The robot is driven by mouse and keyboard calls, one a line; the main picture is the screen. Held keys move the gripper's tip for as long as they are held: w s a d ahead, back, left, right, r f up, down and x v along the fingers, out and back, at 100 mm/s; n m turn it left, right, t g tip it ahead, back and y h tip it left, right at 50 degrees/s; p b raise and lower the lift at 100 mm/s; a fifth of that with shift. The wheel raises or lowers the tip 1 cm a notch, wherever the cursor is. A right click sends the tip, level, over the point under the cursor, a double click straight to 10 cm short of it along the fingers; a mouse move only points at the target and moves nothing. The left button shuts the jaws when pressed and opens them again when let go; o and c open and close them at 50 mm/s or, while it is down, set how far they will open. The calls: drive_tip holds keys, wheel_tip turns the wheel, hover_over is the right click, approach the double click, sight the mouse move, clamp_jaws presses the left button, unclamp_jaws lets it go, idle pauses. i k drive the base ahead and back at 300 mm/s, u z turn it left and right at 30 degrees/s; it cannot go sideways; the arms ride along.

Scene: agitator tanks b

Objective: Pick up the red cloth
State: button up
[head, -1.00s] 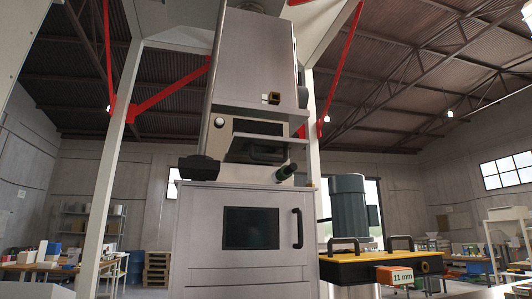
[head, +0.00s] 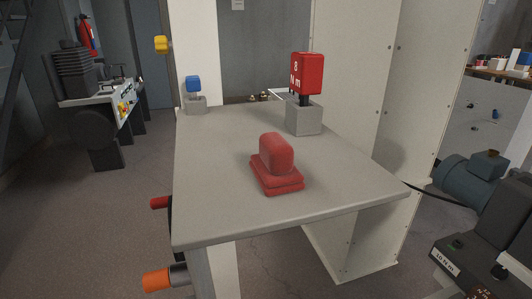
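The red cloth (head: 276,166) lies on the grey table (head: 215,205), a little right of the middle of the top. It looks like a folded flat pad with a thicker rounded red lump standing on it. Nothing touches it. My gripper is not in the head view.
Behind the cloth a red block marked "8 N m" (head: 307,72) stands on a grey base (head: 304,117). A small blue-topped piece (head: 194,88) stands at the back left corner. A red handle (head: 160,202) and an orange one (head: 157,279) stick out below the left edge.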

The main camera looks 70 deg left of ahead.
sight(274, 170)
drive_tip(key=u, duration=2.05)
drive_tip(key=k, duration=0.4)
drive_tip(key=i, duration=0.35)
